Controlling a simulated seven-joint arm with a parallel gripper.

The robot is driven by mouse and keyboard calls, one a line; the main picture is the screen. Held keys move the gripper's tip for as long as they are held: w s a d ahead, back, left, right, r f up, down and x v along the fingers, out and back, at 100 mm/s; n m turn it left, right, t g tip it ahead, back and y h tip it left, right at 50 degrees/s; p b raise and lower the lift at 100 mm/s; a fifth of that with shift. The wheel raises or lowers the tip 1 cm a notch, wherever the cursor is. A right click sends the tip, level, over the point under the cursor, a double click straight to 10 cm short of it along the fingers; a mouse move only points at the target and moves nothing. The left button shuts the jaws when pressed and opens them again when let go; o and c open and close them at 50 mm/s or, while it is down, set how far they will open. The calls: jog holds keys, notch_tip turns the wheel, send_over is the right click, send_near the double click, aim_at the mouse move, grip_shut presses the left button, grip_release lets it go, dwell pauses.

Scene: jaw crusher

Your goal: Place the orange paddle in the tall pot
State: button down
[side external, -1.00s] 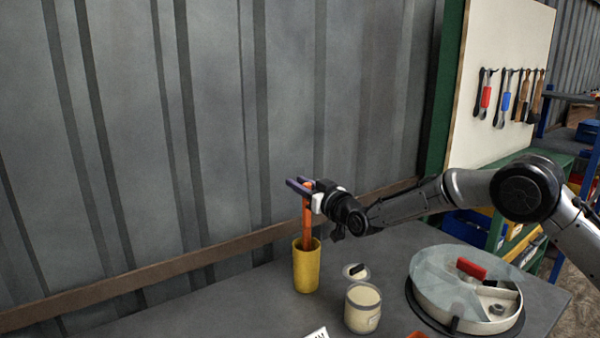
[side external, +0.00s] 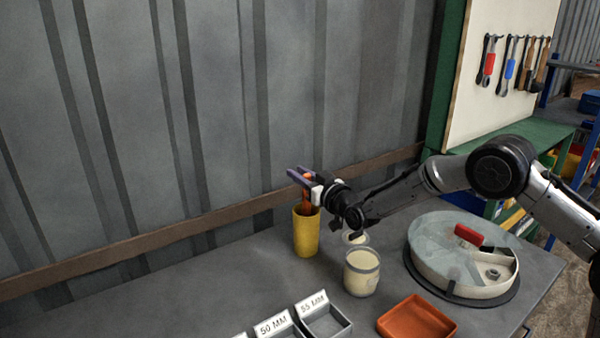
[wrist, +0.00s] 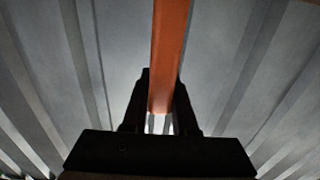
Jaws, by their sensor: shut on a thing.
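The tall yellow pot (side external: 306,234) stands upright on the grey bench near the wall. My gripper (side external: 305,181) is just above the pot and shut on the orange paddle (side external: 308,197). A short stretch of the paddle shows between the jaws and the pot's mouth, and its lower part is hidden inside the pot. In the wrist view the orange paddle (wrist: 169,50) runs up from between the dark fingers of my gripper (wrist: 160,105).
A cream jar (side external: 361,274) stands right of the pot, with its lid (side external: 354,238) behind. A round clear-lidded container (side external: 440,245) sits further right. An orange tray (side external: 416,318) and labelled grey bins (side external: 325,320) lie in front. The corrugated wall (side external: 150,120) is close behind.

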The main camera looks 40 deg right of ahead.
jog(key=c, duration=0.6)
grip_release()
jog(key=s, duration=1)
